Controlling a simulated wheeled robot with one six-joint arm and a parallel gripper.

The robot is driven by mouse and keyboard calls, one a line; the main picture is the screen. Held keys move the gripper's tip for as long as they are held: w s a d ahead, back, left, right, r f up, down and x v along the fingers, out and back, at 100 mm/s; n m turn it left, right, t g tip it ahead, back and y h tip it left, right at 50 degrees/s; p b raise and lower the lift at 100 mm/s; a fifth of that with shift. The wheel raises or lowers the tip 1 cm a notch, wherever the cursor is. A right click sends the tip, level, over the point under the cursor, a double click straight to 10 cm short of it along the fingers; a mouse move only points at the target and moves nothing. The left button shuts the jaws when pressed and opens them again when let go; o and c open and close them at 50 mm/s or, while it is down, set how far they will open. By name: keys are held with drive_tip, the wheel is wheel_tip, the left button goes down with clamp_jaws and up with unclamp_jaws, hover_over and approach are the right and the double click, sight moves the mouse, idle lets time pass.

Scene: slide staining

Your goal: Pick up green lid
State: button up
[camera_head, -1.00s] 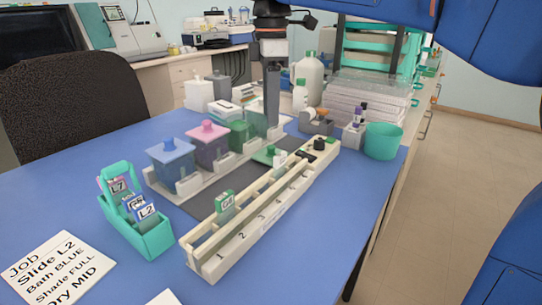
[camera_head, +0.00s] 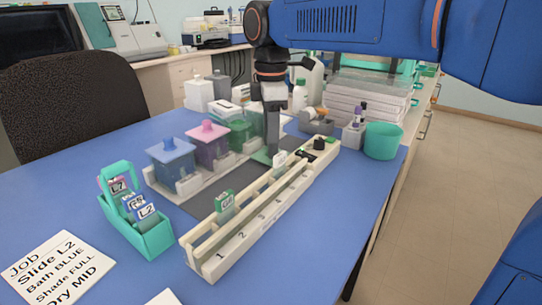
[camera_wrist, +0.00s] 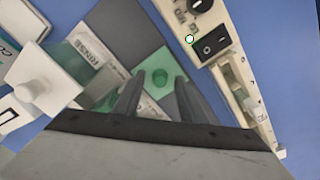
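The green lid (camera_head: 262,157) lies flat on the dark mat, between the row of staining jars and the long cream rack. It is partly hidden by my gripper in the head view. In the wrist view the lid (camera_wrist: 148,64) shows as a green square with a round knob near its middle. My gripper (camera_wrist: 156,88) is open and empty, pointing down, with its dark fingers to either side of the knob in the picture. I cannot tell how high the fingertips are above the lid. In the head view the gripper (camera_head: 274,150) stands right over the lid.
A clear greenish jar labelled RINSE (camera_wrist: 85,52) stands close beside the lid. Pink (camera_head: 208,145) and blue (camera_head: 172,160) lidded jars stand in the row. The cream rack (camera_head: 262,205) with a black switch (camera_wrist: 212,41) runs along the other side. A teal cup (camera_head: 382,141) stands at right.

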clamp_jaws()
drive_tip(key=shift+r, duration=0.15)
